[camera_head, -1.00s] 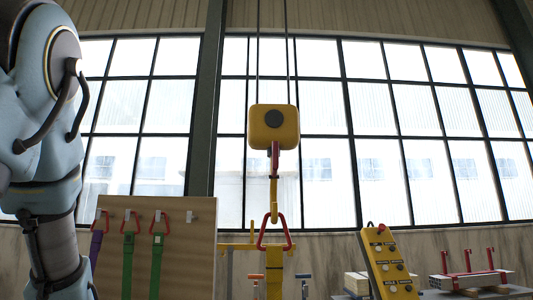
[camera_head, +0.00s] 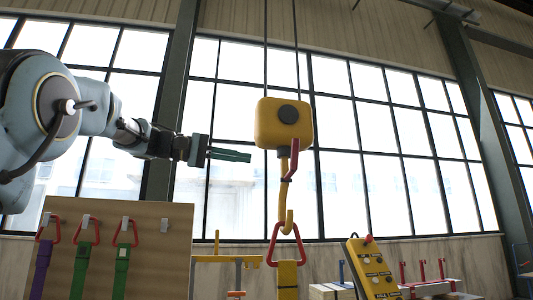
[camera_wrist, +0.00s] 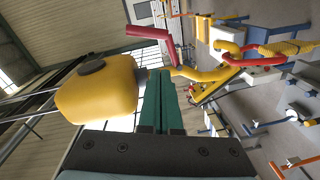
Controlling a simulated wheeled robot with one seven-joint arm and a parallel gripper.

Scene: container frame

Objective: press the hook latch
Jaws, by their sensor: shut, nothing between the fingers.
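The yellow hook block (camera_head: 284,124) hangs from two cables, with a dark round disc on its face. The yellow hook (camera_head: 286,212) hangs below it. The red latch (camera_head: 294,160) sits beside the hook's shank, just under the block. A red triangular ring (camera_head: 273,246) with a yellow strap (camera_head: 287,282) hangs in the hook. My gripper (camera_head: 250,156) has green fingers, shut and empty, left of the block's lower part in the head view. In the wrist view the fingers (camera_wrist: 160,85) lie between the block (camera_wrist: 95,92) and the hook (camera_wrist: 215,72); the latch (camera_wrist: 148,32) shows above them. Contact cannot be told.
A wooden board (camera_head: 160,230) at lower left carries several straps on red rings. A yellow control box (camera_head: 372,268) and a bench with red uprights (camera_head: 430,285) stand at lower right. The air around the block is free, apart from its cables.

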